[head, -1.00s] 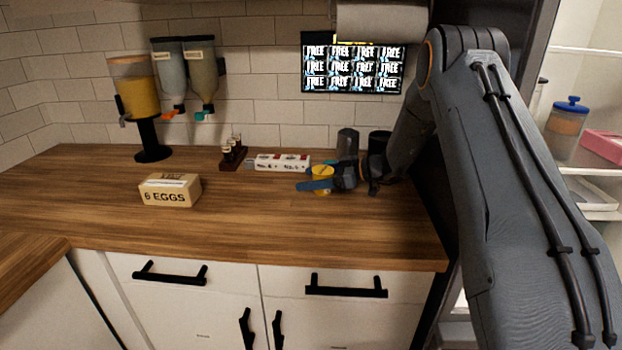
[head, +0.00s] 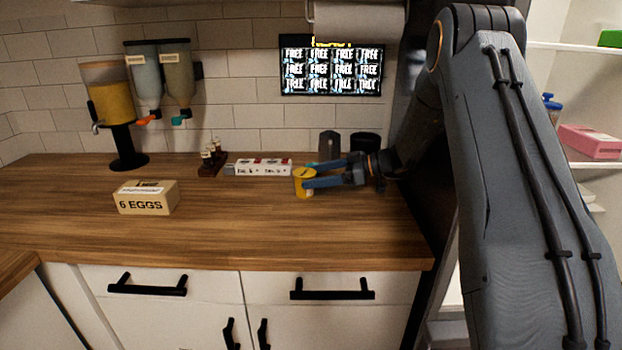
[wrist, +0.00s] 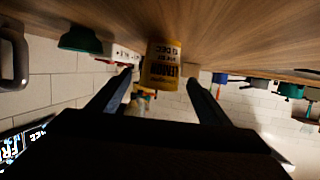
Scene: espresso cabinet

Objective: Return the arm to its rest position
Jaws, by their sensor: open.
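My gripper (head: 311,174) is low over the wooden counter at the right, its blue fingers pointing left. The fingers are open, one on each side in the wrist view (wrist: 165,90). A yellow can (head: 303,186) stands on the counter at the fingertips. In the wrist view, which is upside down, the can (wrist: 161,66) appears beyond the fingertips and between their lines, with dark lettering on its label. I cannot tell whether a finger touches it. My arm reaches in from the right side of the head view.
An egg carton (head: 146,199) sits on the counter (head: 230,235) at left. A white box (head: 258,167), a small bottle rack (head: 212,160) and dark canisters (head: 329,145) stand behind. Dispensers (head: 108,105) are at back left. Shelves hold a pink box (head: 590,141) at right. The counter front is clear.

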